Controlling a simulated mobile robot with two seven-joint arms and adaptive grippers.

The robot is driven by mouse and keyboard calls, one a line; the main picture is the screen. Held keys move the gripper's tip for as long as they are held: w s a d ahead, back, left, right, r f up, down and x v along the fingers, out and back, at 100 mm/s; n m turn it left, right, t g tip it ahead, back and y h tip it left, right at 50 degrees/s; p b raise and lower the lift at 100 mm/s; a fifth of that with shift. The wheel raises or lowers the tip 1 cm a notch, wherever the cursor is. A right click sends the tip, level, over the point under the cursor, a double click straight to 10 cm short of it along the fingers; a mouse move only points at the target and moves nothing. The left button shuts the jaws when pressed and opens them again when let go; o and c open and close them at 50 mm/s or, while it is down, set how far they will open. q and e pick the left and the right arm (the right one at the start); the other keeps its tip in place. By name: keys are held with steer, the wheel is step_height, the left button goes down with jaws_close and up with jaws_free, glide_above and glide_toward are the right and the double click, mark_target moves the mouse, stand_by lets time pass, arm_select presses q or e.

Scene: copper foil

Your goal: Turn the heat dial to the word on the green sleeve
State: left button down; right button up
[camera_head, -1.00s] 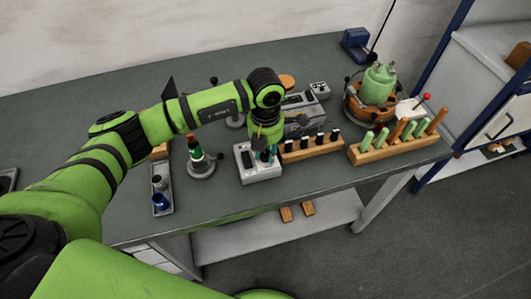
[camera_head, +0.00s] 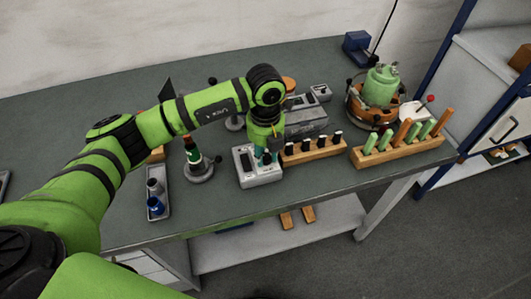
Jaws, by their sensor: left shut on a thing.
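A pale grey control box (camera_head: 247,172) stands near the table's front edge, with marks on its top too small to read. My left gripper (camera_head: 266,159) comes down onto its top, shut on what looks like the heat dial, which the fingers hide. A dark bottle-like piece with a green sleeve (camera_head: 193,152) stands upright on a round grey stand, left of the box. I cannot read a word on the sleeve. My right gripper is not in view.
A wooden rack (camera_head: 314,151) with dark-topped pieces is right of the box. Another wooden rack (camera_head: 398,151) holds green and wooden handles. A green vessel (camera_head: 380,86) stands behind it.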

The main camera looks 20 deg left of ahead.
mark_target(266, 157)
arm_select(q)
steer(key=shift+s+f, duration=0.2)
steer(key=shift+f, duration=0.05)
steer(key=c, duration=0.9)
jaws_free()
steer(key=shift+c, duration=0.2)
steer(key=shift+w+r, duration=0.1)
steer(key=shift+w, duration=0.05)
steer(key=shift+r, duration=0.25)
step_height(266, 157, up, 12)
steer(key=shift+f, duration=0.2)
steer(key=shift+f, duration=0.1)
